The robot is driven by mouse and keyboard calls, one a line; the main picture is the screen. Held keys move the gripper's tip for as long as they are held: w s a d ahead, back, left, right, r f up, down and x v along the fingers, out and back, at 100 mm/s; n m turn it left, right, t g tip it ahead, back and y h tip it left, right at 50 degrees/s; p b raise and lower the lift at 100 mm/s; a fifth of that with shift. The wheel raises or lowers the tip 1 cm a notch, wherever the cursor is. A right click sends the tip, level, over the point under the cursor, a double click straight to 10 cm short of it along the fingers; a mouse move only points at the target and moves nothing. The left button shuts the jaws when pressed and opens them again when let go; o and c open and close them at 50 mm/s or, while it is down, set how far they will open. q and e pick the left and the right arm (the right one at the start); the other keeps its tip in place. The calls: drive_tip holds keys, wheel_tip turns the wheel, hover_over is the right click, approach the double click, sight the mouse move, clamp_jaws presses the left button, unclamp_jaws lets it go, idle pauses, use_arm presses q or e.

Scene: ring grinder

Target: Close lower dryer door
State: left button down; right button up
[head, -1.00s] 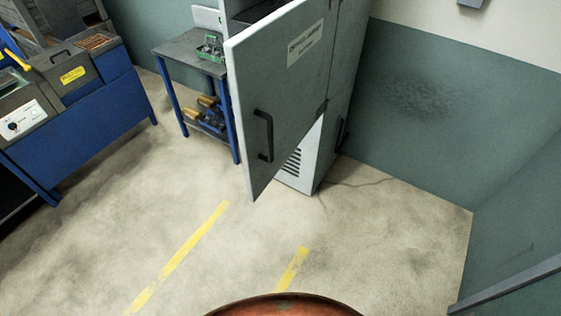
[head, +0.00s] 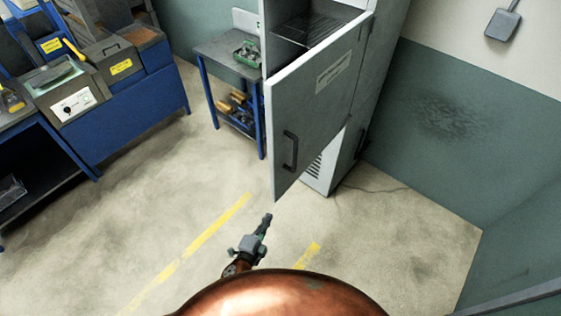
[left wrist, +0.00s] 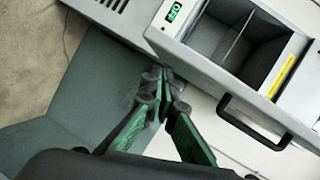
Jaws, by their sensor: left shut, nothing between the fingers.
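The grey dryer cabinet (head: 387,60) stands in the middle of the head view. Its grey door (head: 315,100) stands wide open toward me, with a black handle (head: 290,151) and a pale label. A wire rack (head: 310,30) shows inside. My left gripper (head: 267,218) is shut and empty, low in the picture in front of the door's lower edge, and appears apart from it. In the left wrist view its shut fingers (left wrist: 165,74) show close to a grey panel edge; contact cannot be told. My right gripper is out of view.
A blue-legged side table (head: 225,55) stands left of the dryer, and a blue workbench (head: 130,105) farther left. The floor in front is clear, with yellow lines (head: 205,238).

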use_arm(q)
drive_tip(key=d+r+m+t+h+p, duration=0.2)
drive_tip(key=d+r+m, duration=0.15)
drive_tip(key=r, duration=1.45)
drive_tip(key=p, duration=0.2)
approach(294, 167)
drive_tip(key=x, duration=0.5)
drive_tip(key=shift+w+d+r, duration=0.1)
drive_tip(key=shift+w+d, duration=0.2)
drive_tip(key=w+a, duration=0.2)
drive_tip(key=a, duration=0.1)
drive_tip(key=shift+a, duration=0.2)
drive_tip(key=shift+w, duration=0.1)
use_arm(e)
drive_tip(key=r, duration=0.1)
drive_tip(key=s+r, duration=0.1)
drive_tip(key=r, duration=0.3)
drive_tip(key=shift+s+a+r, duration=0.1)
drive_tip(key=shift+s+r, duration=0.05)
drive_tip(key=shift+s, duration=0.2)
use_arm(q)
drive_tip(key=shift+w+a, duration=0.1)
drive_tip(key=shift+a, duration=0.05)
